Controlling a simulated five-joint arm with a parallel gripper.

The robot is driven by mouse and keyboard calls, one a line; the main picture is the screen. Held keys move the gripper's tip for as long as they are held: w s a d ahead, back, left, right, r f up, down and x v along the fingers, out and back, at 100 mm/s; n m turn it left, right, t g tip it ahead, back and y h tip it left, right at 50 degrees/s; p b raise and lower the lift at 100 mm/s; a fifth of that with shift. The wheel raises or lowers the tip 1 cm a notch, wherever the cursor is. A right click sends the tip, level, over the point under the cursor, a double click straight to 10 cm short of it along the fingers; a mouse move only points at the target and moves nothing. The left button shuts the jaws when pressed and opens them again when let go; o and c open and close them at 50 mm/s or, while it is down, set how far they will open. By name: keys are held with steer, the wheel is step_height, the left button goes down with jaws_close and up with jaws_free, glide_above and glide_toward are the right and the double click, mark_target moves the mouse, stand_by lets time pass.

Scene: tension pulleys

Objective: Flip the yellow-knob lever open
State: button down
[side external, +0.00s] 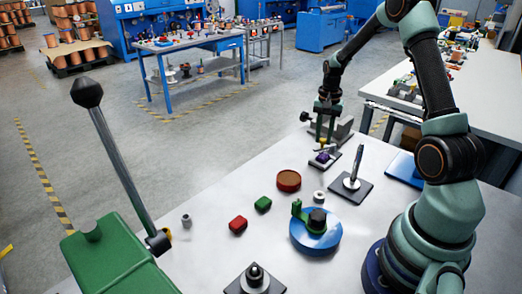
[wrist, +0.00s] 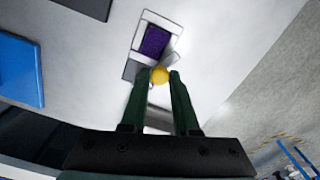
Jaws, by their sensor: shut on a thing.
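The yellow knob (wrist: 160,74) shows in the wrist view between the tips of my gripper (wrist: 160,82), whose dark green fingers are shut on it. The lever's shaft is mostly hidden behind the fingers. A purple block (wrist: 155,41) in a pale frame lies just beyond the knob. In the side external view my gripper (side external: 326,132) points down at the table's far edge, close to the small fixture with the purple block (side external: 323,157). The knob is too small to make out there, so the lever's angle cannot be told.
A grey metal block (side external: 341,130) stands close to my gripper. An upright pin on a dark plate (side external: 351,187) and a blue disc with a green arm (side external: 315,240) stand nearer the camera. Red and green blocks (side external: 238,224) lie left; a blue plate (side external: 405,170) lies right.

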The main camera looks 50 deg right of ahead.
steer(key=m, duration=0.2)
steer(key=w+d+m, duration=0.1)
steer(key=w+m, duration=0.1)
steer(key=m, duration=0.1)
steer(key=shift+d+m, duration=0.2)
steer(key=shift+m, duration=0.1)
steer(key=shift+w+d+m, duration=0.1)
steer(key=shift+d+m, duration=0.25)
steer(key=shift+m, duration=0.5)
steer(key=shift+w+d+m, duration=0.1)
steer(key=shift+d+m, duration=0.2)
steer(key=shift+m, duration=0.6)
steer(key=shift+w+d+m, duration=0.1)
steer(key=shift+d+m, duration=0.25)
steer(key=shift+m, duration=0.5)
steer(key=c, duration=0.7)
jaws_free()
steer(key=shift+o, duration=0.2)
step_height(320, 180, up, 12)
steer(key=shift+r, duration=0.15)
